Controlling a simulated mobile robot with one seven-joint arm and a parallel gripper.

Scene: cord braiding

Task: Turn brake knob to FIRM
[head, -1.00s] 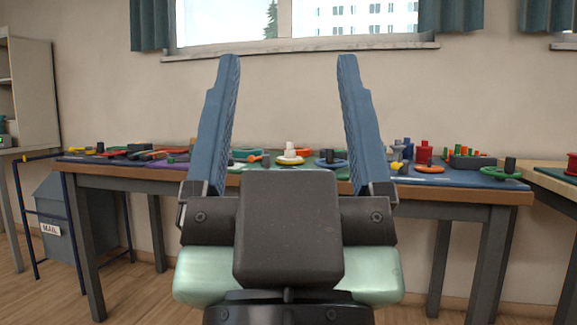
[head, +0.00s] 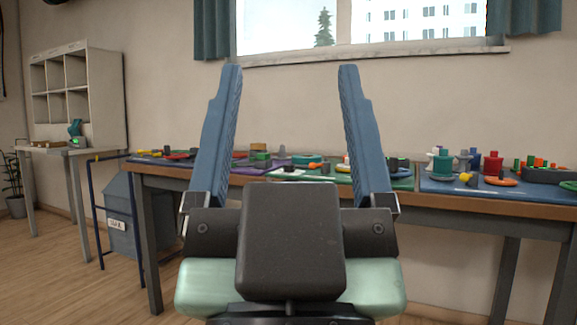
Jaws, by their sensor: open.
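My gripper (head: 289,68) is open and empty, its two blue fingers raised upright in the middle of the head view. Behind it stands a long workbench (head: 480,204) with many small coloured parts on coloured mats. Several of these have knob-like or disc-like shapes, but they are too small to tell which one is the brake knob. No FIRM marking can be read. The fingers and the dark gripper body hide part of the bench. The gripper appears well short of the bench parts and touches nothing.
A red spool-like part (head: 491,165) and an orange ring (head: 502,181) lie on the right of the bench. A grey mail bin (head: 123,225) stands by its left end. A side table (head: 62,152) with pale shelves (head: 93,88) is farther left. Open floor shows at lower left.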

